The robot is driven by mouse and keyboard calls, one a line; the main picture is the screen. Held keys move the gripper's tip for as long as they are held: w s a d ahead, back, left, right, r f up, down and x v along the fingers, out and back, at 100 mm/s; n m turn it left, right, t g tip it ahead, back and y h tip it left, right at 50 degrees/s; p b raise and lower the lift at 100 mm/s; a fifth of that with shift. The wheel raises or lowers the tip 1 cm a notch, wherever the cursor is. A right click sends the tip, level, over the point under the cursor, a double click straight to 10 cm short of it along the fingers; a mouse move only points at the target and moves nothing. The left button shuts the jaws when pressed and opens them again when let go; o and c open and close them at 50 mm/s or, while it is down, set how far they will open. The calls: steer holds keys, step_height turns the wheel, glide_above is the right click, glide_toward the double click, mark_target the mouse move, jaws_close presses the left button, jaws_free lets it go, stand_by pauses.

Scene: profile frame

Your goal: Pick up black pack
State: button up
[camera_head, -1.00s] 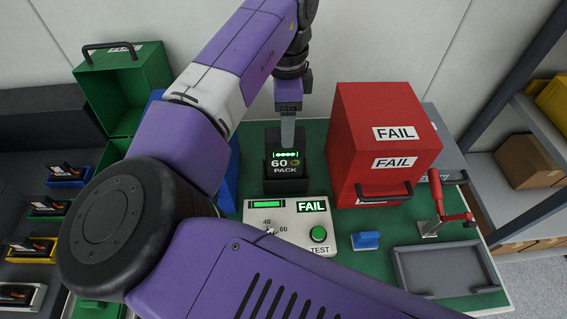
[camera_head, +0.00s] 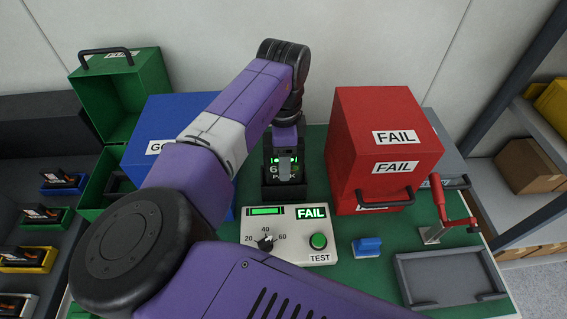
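The black pack (camera_head: 299,168) stands upright in a dark dock (camera_head: 285,192) behind the tester. Its face has green lights and lettering, partly covered by my gripper. My gripper (camera_head: 284,168) is in front of the pack's face as I see it, pointing down. Only a narrow grey finger end shows, so I cannot tell whether it is open or whether it touches the pack. The white tester (camera_head: 286,250) in front of the dock has a dial, a green TEST button and a lit FAIL display.
A red FAIL box (camera_head: 372,130) stands close on the right, and a blue box (camera_head: 165,120) on the left, partly behind my arm. An open green case (camera_head: 120,85) is farther left. A blue block (camera_head: 366,247), a red clamp (camera_head: 440,200) and a grey tray (camera_head: 450,277) are at right.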

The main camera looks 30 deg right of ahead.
steer(key=shift+f, duration=0.1)
jaws_close()
steer(key=shift+r, duration=0.2)
stand_by(0.4)
step_height(320, 180, up, 20)
steer(key=b, duration=0.1)
stand_by(0.4)
steer(key=shift+f, duration=0.15)
